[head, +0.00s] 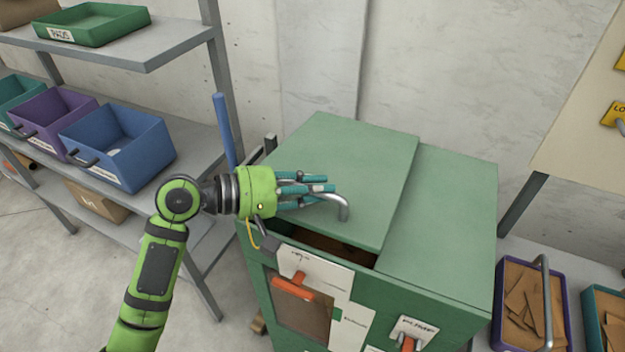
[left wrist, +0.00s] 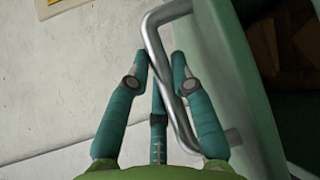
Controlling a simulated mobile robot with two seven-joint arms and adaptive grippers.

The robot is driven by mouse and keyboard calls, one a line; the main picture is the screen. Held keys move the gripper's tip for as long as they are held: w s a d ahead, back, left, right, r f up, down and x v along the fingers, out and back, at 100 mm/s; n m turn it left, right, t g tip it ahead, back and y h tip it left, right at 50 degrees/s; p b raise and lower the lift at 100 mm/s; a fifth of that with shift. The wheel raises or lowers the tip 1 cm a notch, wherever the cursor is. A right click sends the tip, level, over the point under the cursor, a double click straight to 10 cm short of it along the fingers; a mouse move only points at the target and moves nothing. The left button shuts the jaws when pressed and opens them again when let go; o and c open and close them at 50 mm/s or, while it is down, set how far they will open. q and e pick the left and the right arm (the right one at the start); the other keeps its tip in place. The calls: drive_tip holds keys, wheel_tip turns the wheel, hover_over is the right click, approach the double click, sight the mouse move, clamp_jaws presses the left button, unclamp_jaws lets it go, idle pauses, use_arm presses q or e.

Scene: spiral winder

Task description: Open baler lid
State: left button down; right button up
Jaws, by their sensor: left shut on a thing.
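The green baler (head: 440,230) stands in the middle of the head view. Its lid (head: 340,165), the left top panel, is tilted up a little, and a dark gap with brown material (head: 330,243) shows below its front edge. A bent grey metal handle (head: 343,208) sticks out at the lid. My left gripper (head: 325,190) comes in from the left with its teal fingers closed around the handle. In the left wrist view, the handle (left wrist: 154,34) passes between the fingers (left wrist: 160,62), beside the green lid edge (left wrist: 245,85). My right gripper is not in view.
A shelf (head: 130,50) at the left holds a green tray (head: 95,25) and purple and blue bins (head: 125,150). An orange lever (head: 293,287) sits on the baler's front. Bins with cardboard (head: 530,300) stand at the right. A wall is close behind.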

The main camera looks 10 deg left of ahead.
use_arm(q)
drive_tip(key=w+d+r+n+g+y+p, duration=0.1)
drive_tip(key=w+r+p, duration=0.3)
drive_tip(key=r+p, duration=0.2)
drive_tip(key=w+d+r+n+g+y+p, duration=0.1)
drive_tip(key=w+r+p, duration=0.4)
drive_tip(key=r, duration=0.5)
drive_tip(key=shift+d+n+g+y+p, duration=0.3)
drive_tip(key=shift+d+g+p, duration=0.2)
drive_tip(key=shift+p, duration=0.1)
drive_tip(key=shift+s, duration=0.1)
